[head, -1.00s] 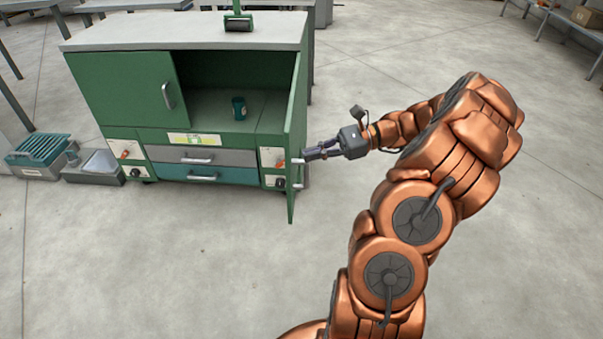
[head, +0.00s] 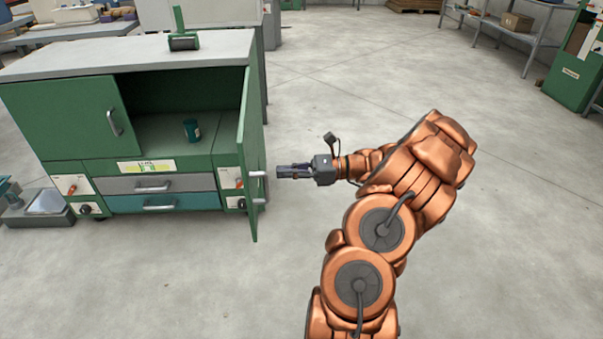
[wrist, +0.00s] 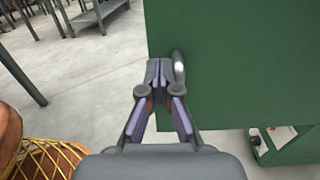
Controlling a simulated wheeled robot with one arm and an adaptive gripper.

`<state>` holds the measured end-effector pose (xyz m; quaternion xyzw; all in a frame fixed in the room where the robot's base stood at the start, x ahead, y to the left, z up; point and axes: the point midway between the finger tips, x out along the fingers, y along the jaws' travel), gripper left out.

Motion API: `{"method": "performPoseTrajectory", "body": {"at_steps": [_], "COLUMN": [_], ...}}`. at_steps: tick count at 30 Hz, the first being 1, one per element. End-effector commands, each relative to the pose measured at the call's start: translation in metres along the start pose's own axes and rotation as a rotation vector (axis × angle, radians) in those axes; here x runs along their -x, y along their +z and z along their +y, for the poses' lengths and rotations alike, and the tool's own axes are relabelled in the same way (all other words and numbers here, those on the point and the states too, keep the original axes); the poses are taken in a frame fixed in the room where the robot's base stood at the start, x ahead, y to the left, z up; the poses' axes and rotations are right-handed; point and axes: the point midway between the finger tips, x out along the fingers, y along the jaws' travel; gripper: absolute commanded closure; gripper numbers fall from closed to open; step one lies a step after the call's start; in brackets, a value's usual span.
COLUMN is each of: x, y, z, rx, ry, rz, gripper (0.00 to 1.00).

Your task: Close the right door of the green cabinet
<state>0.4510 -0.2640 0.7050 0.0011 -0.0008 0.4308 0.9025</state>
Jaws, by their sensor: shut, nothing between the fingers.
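The green cabinet (head: 70,118) stands at the left in the head view, with a grey top. Its right door (head: 250,150) is swung open toward the front, seen nearly edge-on, with a light metal handle (head: 259,187) on its outer face. My gripper (head: 279,172) is to the right of this door, pointing at it near the handle, with a small gap in the head view. In the wrist view my gripper (wrist: 158,68) is shut and empty. There the door's green face (wrist: 235,65) fills the right, and the handle (wrist: 178,67) shows just beside the fingertips, partly hidden by them.
The left door (head: 62,118) is shut. A small dark green cup (head: 192,130) stands inside the open compartment. Drawers (head: 150,185) below are shut. A green tool (head: 183,38) stands on the cabinet top.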

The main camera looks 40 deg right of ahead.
Motion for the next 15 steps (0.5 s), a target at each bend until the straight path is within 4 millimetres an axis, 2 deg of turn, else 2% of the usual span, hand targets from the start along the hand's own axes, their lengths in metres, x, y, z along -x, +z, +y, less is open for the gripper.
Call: {"method": "performPoseTrajectory", "body": {"at_steps": [6,15], "x": [-0.038,-0.066], "y": [-0.002,-0.002], "z": [0.001,-0.001], "rx": [0.001,0.001], "ry": [0.002,-0.001], "rz": [0.0,0.004], "gripper": [1.0,1.0]}}
